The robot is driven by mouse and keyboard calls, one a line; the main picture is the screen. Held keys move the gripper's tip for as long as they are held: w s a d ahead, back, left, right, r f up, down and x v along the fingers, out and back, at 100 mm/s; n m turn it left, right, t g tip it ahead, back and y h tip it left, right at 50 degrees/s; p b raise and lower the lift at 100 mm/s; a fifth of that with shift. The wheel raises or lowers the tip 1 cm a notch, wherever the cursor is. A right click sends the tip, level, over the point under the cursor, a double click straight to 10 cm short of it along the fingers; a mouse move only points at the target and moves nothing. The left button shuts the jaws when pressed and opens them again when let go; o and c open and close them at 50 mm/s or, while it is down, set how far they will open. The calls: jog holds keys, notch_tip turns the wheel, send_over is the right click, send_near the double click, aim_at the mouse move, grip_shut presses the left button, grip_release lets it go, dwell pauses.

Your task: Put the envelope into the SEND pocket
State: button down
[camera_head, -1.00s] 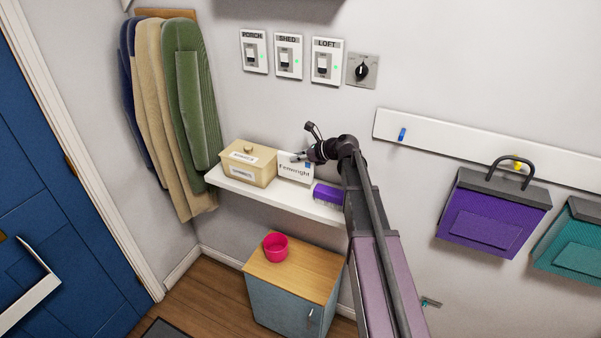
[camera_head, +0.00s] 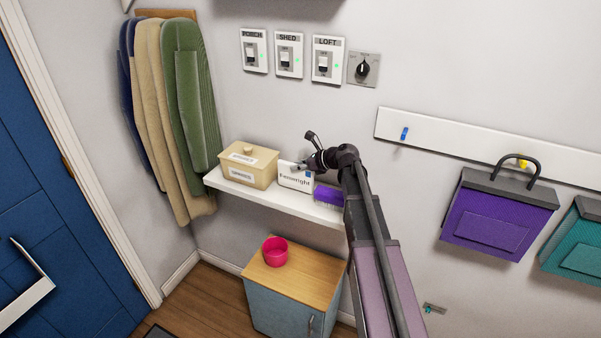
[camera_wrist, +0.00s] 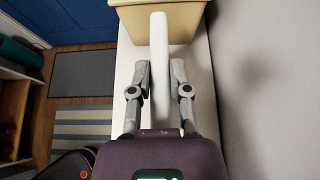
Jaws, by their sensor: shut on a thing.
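The envelope (camera_head: 293,181) is a white, stiff-looking rectangle with dark printed lettering and a blue mark at its top right corner. It stands upright at the shelf, between the cream lidded box and the purple brush; I cannot tell if its lower edge touches the shelf. My gripper (camera_head: 300,168) holds it at its upper part. In the wrist view the envelope (camera_wrist: 158,45) shows edge-on between the two fingers of my gripper (camera_wrist: 160,75). I cannot make out a pocket marked SEND in either view.
The white shelf (camera_head: 320,213) carries the cream box (camera_head: 248,166) on the left and the purple brush (camera_head: 328,195) on the right. A wooden-topped cabinet (camera_head: 305,275) with a pink bowl (camera_head: 275,252) stands below. A purple bag (camera_head: 490,222) and a teal bag (camera_head: 580,245) hang at the right.

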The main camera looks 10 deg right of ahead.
jog(key=shift+f, duration=0.5)
jog(key=shift+f+b, duration=0.2)
jog(key=shift+b, duration=0.2)
jog(key=c, duration=0.6)
grip_release()
jog(key=shift+r, duration=0.25)
jog(key=shift+s+d+r+p, duration=0.1)
jog(key=shift+r+p, duration=0.05)
jog(key=shift+p, duration=0.2)
jog(key=p+v, duration=0.4)
jog(key=v, duration=0.5)
jog(key=shift+s+d+r+p, duration=0.2)
jog(key=shift+d+p, duration=0.05)
jog(key=shift+p, duration=0.05)
jog(key=shift+p+v, duration=0.3)
jog(key=shift+v, duration=0.65)
jog(key=shift+f, duration=0.1)
